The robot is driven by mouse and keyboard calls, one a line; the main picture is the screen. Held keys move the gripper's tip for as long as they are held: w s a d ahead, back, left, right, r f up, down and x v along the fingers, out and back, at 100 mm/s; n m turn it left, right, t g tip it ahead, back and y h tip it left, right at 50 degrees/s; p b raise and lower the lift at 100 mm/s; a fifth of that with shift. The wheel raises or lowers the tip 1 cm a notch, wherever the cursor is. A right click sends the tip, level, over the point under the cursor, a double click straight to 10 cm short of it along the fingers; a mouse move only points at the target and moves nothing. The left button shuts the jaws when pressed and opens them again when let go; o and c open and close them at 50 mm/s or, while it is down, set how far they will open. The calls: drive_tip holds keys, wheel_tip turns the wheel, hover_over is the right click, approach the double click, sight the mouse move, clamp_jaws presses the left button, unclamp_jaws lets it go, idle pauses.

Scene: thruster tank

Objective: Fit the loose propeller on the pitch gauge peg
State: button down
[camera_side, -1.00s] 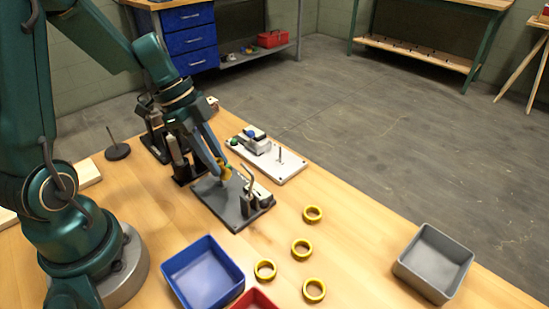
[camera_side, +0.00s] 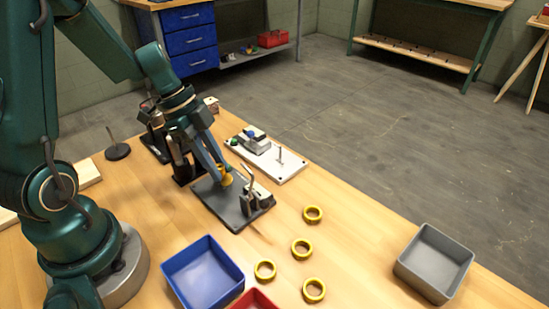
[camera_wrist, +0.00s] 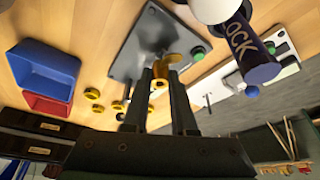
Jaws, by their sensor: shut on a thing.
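My gripper (camera_side: 223,171) is shut on a small yellow propeller (camera_side: 226,178), low over the dark grey plate. In the wrist view the propeller (camera_wrist: 166,66) shows between and beyond the fingertips of my gripper (camera_wrist: 160,78). I cannot tell whether it touches the plate. The grey plate (camera_side: 212,203) carries an upright clamp-like fixture (camera_side: 255,196) just right of the propeller. A thin upright peg (camera_side: 279,154) stands bare on a white plate (camera_side: 292,168) behind. I cannot tell for sure which fixture is the pitch gauge.
Several yellow rings (camera_side: 302,249) lie front right of the grey plate. A blue bin (camera_side: 203,272), red bin (camera_side: 254,300) and grey bin (camera_side: 434,263) stand near the front. A black disc with a pin (camera_side: 117,151) is at left. A blue "LOCK" post (camera_wrist: 243,50) rises close by.

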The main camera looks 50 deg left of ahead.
drive_tip(key=shift+f, duration=0.15)
drive_tip(key=shift+f, duration=0.55)
drive_tip(key=shift+f, duration=0.25)
idle(0.5)
drive_tip(key=shift+f, duration=0.2)
drive_tip(key=c, duration=0.6)
unclamp_jaws()
drive_tip(key=shift+c, duration=0.2)
